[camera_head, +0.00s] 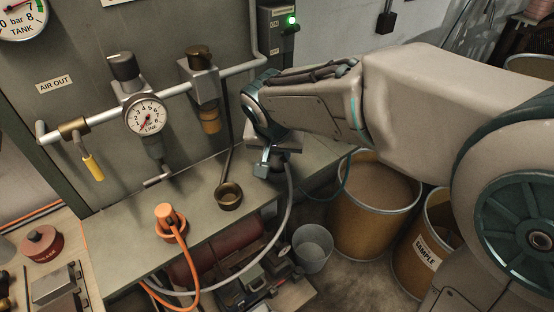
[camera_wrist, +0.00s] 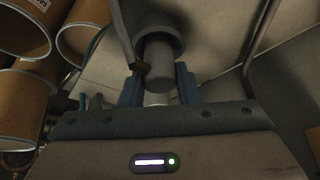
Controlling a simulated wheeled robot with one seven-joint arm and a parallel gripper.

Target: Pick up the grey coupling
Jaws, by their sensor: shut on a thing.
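The grey coupling (camera_wrist: 160,58) shows in the wrist view as a grey cylinder between the two blue-grey fingers of my gripper (camera_wrist: 160,92). The fingers are shut on it. A wider round grey collar (camera_wrist: 160,24) surrounds its far end; I cannot tell whether the coupling rests in it or is clear of it. In the head view my gripper (camera_head: 268,168) is low over the right part of the bench, and my wrist hides most of the coupling. A grey hose (camera_head: 289,205) runs down from there and curves left under the bench edge.
An orange coupling (camera_head: 169,217) with an orange hose stands on the bench (camera_head: 120,235) to the left. A brass cup (camera_head: 228,197) lies between. The line gauge (camera_head: 146,115) and pipework are on the panel behind. A bucket (camera_head: 312,247) and drums (camera_head: 372,205) stand below, right.

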